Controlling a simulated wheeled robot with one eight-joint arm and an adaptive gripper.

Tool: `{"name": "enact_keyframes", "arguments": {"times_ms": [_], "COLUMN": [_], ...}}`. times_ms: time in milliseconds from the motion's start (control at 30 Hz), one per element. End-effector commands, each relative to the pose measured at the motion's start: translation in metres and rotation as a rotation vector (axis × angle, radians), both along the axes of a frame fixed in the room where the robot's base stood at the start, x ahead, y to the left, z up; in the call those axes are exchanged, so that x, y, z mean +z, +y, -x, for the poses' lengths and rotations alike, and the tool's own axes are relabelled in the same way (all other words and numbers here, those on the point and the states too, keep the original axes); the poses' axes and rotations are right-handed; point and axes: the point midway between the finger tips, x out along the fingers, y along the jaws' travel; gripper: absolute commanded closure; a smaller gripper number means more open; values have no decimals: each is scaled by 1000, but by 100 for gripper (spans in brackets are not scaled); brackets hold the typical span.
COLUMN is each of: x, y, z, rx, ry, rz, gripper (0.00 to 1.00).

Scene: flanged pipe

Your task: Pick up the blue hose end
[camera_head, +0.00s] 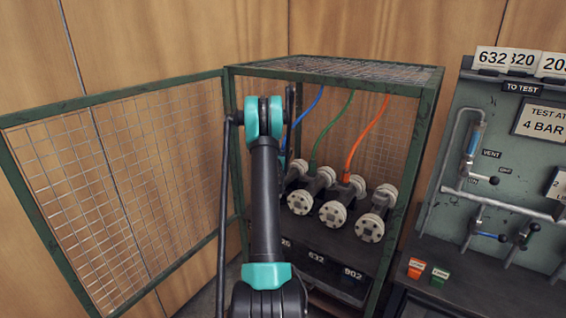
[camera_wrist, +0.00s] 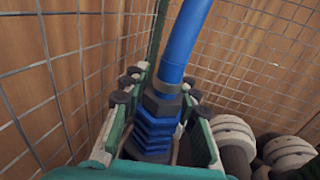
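The blue hose end (camera_wrist: 155,130) is a ribbed blue fitting with a grey collar, and the blue hose rises from it in the wrist view. My gripper (camera_wrist: 163,90) has one finger on each side of this fitting, close to it. Whether the fingers press on it is not clear. In the head view the blue hose (camera_head: 309,107) hangs down inside the cage, left of the green hose (camera_head: 331,130) and the orange hose (camera_head: 366,134). My arm hides the blue hose end and most of my gripper there.
The green-framed mesh cage (camera_head: 432,95) stands with its mesh door (camera_head: 120,180) swung open to the left. Flanged pipes (camera_head: 333,213) with pale flanges sit close together inside, right of my gripper. A test panel (camera_head: 510,160) stands to the right.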

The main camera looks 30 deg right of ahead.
Motion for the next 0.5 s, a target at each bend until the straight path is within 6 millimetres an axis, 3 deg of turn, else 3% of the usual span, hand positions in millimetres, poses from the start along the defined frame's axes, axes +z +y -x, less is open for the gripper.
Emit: {"name": "enact_keyframes", "arguments": {"times_ms": [500], "x": [0], "y": [0], "z": [0], "rx": [0], "ry": [0], "rz": [0], "gripper": [100]}}
